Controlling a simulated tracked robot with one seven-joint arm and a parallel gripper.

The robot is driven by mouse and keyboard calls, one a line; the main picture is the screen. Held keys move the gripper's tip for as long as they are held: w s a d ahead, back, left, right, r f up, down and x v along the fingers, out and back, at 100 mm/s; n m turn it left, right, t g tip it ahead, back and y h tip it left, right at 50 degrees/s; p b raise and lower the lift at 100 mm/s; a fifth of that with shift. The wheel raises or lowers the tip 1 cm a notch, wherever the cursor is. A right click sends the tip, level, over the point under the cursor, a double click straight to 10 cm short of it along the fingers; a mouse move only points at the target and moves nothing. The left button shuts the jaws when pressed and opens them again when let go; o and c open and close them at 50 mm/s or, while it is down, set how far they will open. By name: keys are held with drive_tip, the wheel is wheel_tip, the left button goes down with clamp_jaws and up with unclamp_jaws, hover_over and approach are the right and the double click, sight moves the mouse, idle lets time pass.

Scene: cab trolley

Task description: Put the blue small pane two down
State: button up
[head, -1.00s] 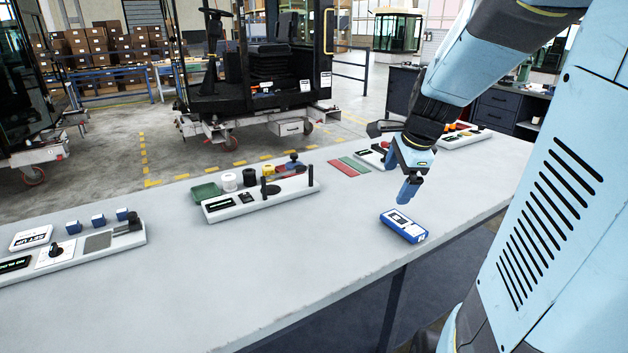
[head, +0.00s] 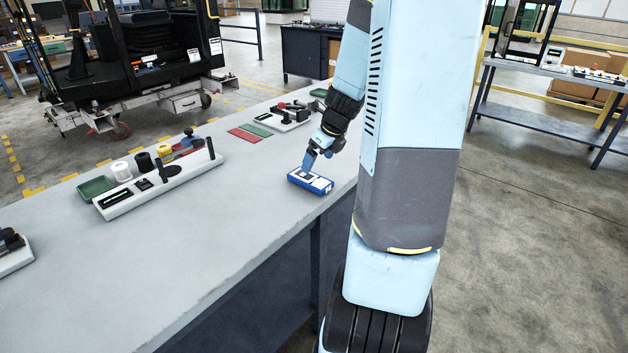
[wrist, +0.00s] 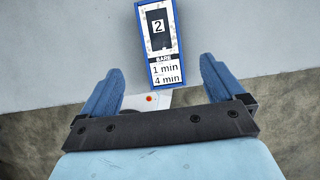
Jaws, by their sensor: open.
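The blue small pane two (head: 322,187) lies flat on the grey table near its right edge, in the head view. In the wrist view the pane (wrist: 175,52) shows a blue frame, a white label with a "2" and the lines "1 min" and "4 min". My gripper (head: 309,163) is close to the pane's far side in the head view. In the wrist view its two blue fingers (wrist: 160,78) are spread apart, with the pane's lower end between and beyond them. Nothing is held. Whether a finger touches the pane cannot be told.
A white fixture (head: 150,195) with black posts stands left on the table, beside a green tray (head: 96,187). Red (head: 245,135) and green (head: 257,129) plates lie farther back. A white piece with a red dot (wrist: 149,99) shows below the pane. Table between is clear.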

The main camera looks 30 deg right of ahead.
sight(310, 177)
drive_tip(key=shift+d+x, duration=0.2)
drive_tip(key=shift+x, duration=4.25)
drive_tip(key=shift+w, duration=0.15)
drive_tip(key=c, duration=1.3)
drive_tip(key=shift+r, duration=0.1)
